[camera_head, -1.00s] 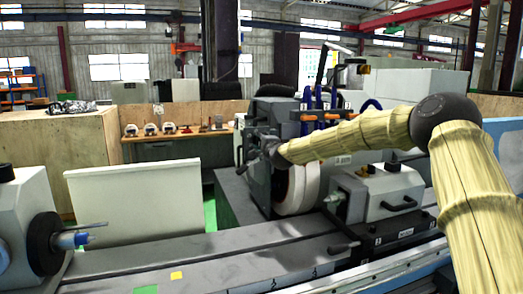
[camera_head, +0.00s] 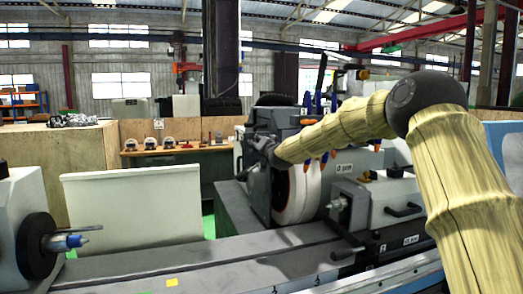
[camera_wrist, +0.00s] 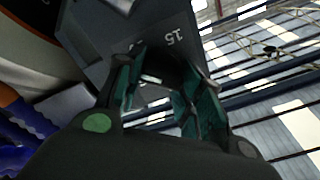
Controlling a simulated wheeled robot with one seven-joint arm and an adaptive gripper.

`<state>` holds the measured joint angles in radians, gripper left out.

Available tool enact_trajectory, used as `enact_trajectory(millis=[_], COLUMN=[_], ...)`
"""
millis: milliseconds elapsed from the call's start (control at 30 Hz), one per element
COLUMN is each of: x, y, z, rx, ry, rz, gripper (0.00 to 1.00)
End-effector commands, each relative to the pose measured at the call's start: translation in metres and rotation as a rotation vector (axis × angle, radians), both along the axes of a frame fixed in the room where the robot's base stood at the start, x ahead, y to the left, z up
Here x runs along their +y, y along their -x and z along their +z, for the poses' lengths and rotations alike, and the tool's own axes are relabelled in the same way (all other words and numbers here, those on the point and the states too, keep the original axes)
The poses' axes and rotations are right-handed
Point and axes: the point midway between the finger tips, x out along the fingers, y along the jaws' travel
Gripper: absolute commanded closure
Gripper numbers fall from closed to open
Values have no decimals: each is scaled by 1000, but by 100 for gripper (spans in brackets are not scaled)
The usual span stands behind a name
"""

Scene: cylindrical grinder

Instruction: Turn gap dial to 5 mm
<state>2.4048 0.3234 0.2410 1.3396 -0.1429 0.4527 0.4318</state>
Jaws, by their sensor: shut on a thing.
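In the wrist view, my gripper (camera_wrist: 165,95) has its two dark green fingers closed around a small grey part, seemingly the gap dial, against a dark grey panel (camera_wrist: 125,40). The dial is mostly hidden between the fingers, and I cannot read its setting. The mark "15" shows on the panel just above the fingers; another mark by the left finger is partly hidden. In the head view, my gripper (camera_head: 268,150) is at the left side of the grinding wheel head, and the dial cannot be made out.
The white grinding wheel (camera_head: 297,193) stands just below my forearm. A grey tailstock unit (camera_head: 365,205) with black levers is on the right. The headstock (camera_head: 25,230) is at the far left. A pale panel (camera_head: 132,207) stands behind the bed (camera_head: 215,262).

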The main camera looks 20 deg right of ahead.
Motion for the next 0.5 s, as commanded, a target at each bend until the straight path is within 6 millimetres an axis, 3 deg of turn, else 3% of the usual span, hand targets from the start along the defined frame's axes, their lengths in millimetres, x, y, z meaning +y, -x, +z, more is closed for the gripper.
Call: enact_trajectory(millis=[33, 500], x=[1, 3], y=[0, 0], z=[-7, -7], rx=[5, -8], ry=[46, 492], rz=[2, 3], gripper=[87, 87])
